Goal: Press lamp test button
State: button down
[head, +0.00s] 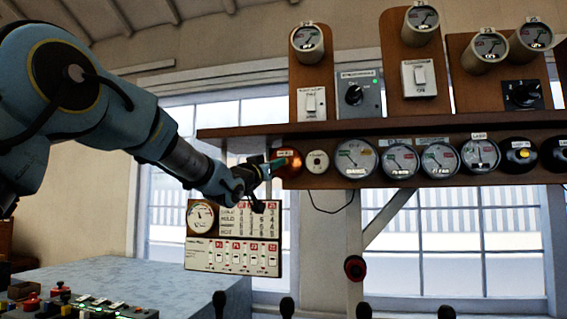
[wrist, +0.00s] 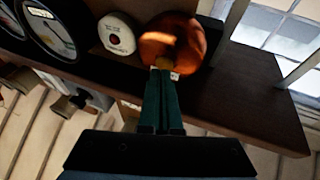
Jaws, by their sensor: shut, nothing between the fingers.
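My gripper (head: 277,163) is shut and empty, its green fingers together and pointing at the shelf's front row. In the wrist view the fingertips (wrist: 161,71) overlap the lower edge of a shiny orange-red dome (wrist: 172,42), over a small yellow spot at its front. I cannot tell whether they touch it. The dome also shows in the head view (head: 291,168), partly behind the fingers. Just beside it is a round white fitting with a small dark red centre (wrist: 117,37), also in the head view (head: 317,161). I cannot read which one is labelled lamp test.
A row of dials (head: 356,158) and a black dome with a yellow centre (head: 518,155) continue right along the wooden shelf (head: 440,133). Switches and gauges stand above. A hanging panel (head: 233,237) is below my gripper. Several black lever knobs (head: 287,306) stand at the bottom.

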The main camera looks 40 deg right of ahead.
jog(key=shift+d, duration=0.1)
dwell(0.3)
jog(key=shift+b, duration=0.4)
dwell(0.5)
jog(key=shift+s+a, duration=0.1)
jog(key=shift+a, duration=0.1)
jog(key=shift+s+a+b, duration=0.45)
jog(key=shift+a+b, duration=0.1)
jog(key=shift+a, duration=0.15)
jog(key=shift+s+a+b, duration=0.4)
jog(key=shift+a+b, duration=0.15)
jog(key=shift+a, duration=0.1)
jog(key=shift+s+a+b, duration=0.45)
jog(key=shift+a+b, duration=0.1)
jog(key=shift+a, duration=0.15)
jog(key=b+v, duration=0.3)
jog(key=v, duration=0.8)
jog(key=shift+b, duration=0.4)
